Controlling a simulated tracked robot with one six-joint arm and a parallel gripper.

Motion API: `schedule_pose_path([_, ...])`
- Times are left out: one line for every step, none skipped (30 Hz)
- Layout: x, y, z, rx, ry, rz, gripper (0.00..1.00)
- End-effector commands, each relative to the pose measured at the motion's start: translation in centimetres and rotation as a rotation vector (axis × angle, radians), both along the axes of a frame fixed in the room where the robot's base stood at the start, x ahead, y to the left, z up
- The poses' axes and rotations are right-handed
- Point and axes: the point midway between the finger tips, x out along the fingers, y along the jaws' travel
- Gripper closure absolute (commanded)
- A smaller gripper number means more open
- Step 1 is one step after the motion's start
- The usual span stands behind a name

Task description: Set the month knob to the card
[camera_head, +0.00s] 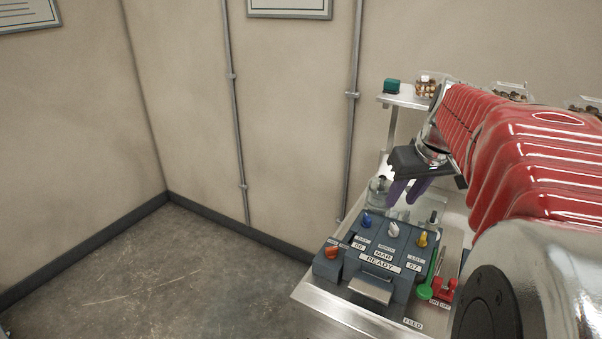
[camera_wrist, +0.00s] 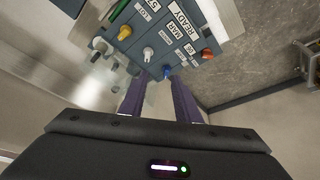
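A blue-grey coder box (camera_head: 350,280) stands on the metal bench, with its windows reading MAR and READY. The white knob (camera_head: 393,229) sits in the middle of its top row, by a small label that looks like MONTH; it also shows in the wrist view (camera_wrist: 148,53). A blue knob (camera_head: 367,219) is to its left and a yellow knob (camera_head: 423,240) to its right. My gripper (camera_head: 403,201) is above and behind this row, empty, its purple fingers parted. In the wrist view its tips (camera_wrist: 158,84) appear near the blue and white knobs, apart from them. I cannot identify a month card.
An orange knob (camera_head: 332,251) is at the box's left. A shelf (camera_head: 405,99) at the back holds filled clear trays. Floor at left is clear.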

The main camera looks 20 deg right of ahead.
Motion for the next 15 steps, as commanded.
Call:
schedule_pose_path([0.0, -1.5, 0.0, 0.002, 0.001, -0.011, 0.7])
schedule_pose_path([-0.1, -2.0, -0.1, 0.002, 0.002, -0.012, 0.7])
schedule_pose_path([0.0, -2.6, 0.0, 0.003, 0.001, -0.013, 0.7])
schedule_pose_path([-0.1, -3.0, 0.0, 0.003, 0.0, -0.015, 0.7])
schedule_pose_path([-0.1, -3.2, 0.0, 0.003, 0.0, -0.016, 0.7])
schedule_pose_path([-0.1, -3.4, 0.0, 0.004, 0.001, -0.016, 0.7])
schedule_pose_path([-0.1, -3.4, 0.0, 0.004, 0.001, -0.015, 0.7])
schedule_pose_path([-0.1, -3.4, 0.0, 0.004, 0.001, -0.015, 0.7])
schedule_pose_path([-0.1, -3.4, 0.0, 0.004, 0.001, -0.014, 0.7])
schedule_pose_path([-0.1, -3.4, 0.0, 0.004, 0.001, -0.014, 0.7])
schedule_pose_path([-0.1, -3.3, 0.0, 0.004, 0.001, -0.014, 0.7])
schedule_pose_path([0.0, -3.3, 0.0, 0.004, 0.001, -0.014, 0.7])
schedule_pose_path([0.0, -3.3, 0.0, 0.004, 0.001, -0.014, 0.7])
schedule_pose_path([0.0, -3.3, 0.0, 0.004, 0.001, -0.014, 0.7])
schedule_pose_path([0.0, -3.3, 0.0, 0.004, 0.001, -0.014, 0.7])
